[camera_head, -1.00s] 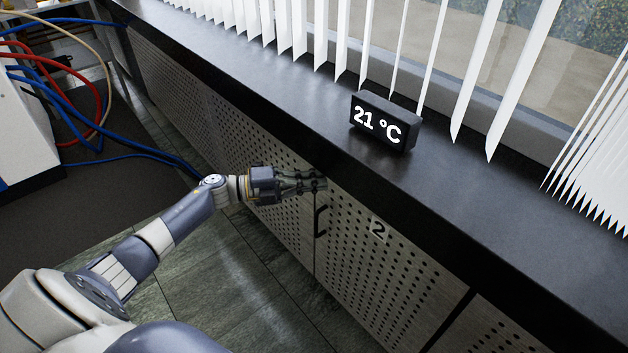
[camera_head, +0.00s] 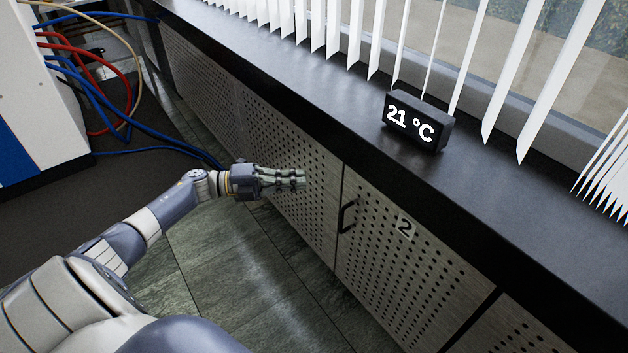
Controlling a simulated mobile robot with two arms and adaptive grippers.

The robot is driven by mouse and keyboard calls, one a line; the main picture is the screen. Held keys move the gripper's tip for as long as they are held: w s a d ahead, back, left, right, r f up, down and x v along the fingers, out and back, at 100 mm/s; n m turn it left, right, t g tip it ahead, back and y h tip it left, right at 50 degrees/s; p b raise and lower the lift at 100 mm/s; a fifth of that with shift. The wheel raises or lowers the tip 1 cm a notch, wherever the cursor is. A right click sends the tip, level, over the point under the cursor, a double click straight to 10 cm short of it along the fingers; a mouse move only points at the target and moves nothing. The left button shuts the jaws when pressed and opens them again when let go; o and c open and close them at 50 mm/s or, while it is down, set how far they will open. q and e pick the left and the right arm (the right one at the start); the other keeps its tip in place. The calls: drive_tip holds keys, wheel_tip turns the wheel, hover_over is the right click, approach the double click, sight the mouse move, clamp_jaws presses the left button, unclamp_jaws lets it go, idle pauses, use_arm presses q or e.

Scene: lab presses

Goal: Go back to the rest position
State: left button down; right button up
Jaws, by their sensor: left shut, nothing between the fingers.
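My left gripper (camera_head: 298,180) reaches in from the left on my extended arm. It is shut and empty, held in front of the perforated cabinet doors. Its fingertips point right, toward the black handle (camera_head: 347,215) of the door marked 2 (camera_head: 385,265), and a gap shows between them and the handle. That door looks closed. My right gripper is not in view.
A dark counter (camera_head: 330,115) runs above the cabinets and carries a black display reading 21 °C (camera_head: 417,122). White blinds (camera_head: 470,60) hang behind it. Blue and red cables (camera_head: 100,90) come from a white machine (camera_head: 45,110) at left. Tiled floor (camera_head: 240,280) lies open below.

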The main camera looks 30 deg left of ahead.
use_arm(q)
drive_tip(key=shift+s+a, duration=0.25)
drive_tip(key=shift+a, duration=0.3)
